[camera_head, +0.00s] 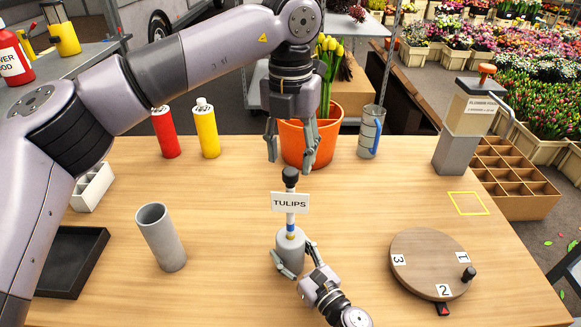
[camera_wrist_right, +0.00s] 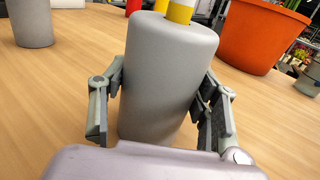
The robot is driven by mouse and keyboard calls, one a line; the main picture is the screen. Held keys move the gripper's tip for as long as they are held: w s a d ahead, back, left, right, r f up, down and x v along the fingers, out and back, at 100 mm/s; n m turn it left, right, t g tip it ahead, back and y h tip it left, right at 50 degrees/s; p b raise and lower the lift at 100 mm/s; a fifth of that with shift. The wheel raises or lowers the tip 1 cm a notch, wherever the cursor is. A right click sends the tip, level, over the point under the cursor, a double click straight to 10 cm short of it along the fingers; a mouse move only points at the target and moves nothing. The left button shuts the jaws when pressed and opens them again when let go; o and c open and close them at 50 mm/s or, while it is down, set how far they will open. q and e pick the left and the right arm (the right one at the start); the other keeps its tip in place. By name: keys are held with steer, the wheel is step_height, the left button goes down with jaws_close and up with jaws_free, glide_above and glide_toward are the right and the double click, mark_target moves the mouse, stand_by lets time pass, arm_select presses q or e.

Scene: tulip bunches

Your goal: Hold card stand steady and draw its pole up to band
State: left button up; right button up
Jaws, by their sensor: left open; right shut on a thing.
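The card stand has a grey cylindrical base (camera_head: 289,258), a thin pole (camera_head: 290,219) with blue and yellow bands low down, a white TULIPS card (camera_head: 290,202) and a black knob (camera_head: 290,177) on top. It stands upright on the table. My right gripper (camera_head: 294,254) is shut on the base; in the right wrist view its fingers lie on both sides of the base (camera_wrist_right: 166,80). The yellow and white pole bottom (camera_wrist_right: 180,12) shows there above the base. My left gripper (camera_head: 290,153) is open and points down just above the knob, apparently not touching it.
An orange pot (camera_head: 323,150) of yellow tulips stands close behind my left gripper. A grey cylinder (camera_head: 161,238) stands to the left, a numbered round turntable (camera_head: 428,258) to the right. Red (camera_head: 165,133) and yellow (camera_head: 207,132) bottles stand at the back. Table around the stand is clear.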

arm_select(q)
step_height(320, 180, up, 7)
steer(key=shift+r, duration=0.15)
stand_by(0.4)
arm_select(e)
steer(key=o, duration=1.6)
steer(key=shift+c, duration=0.2)
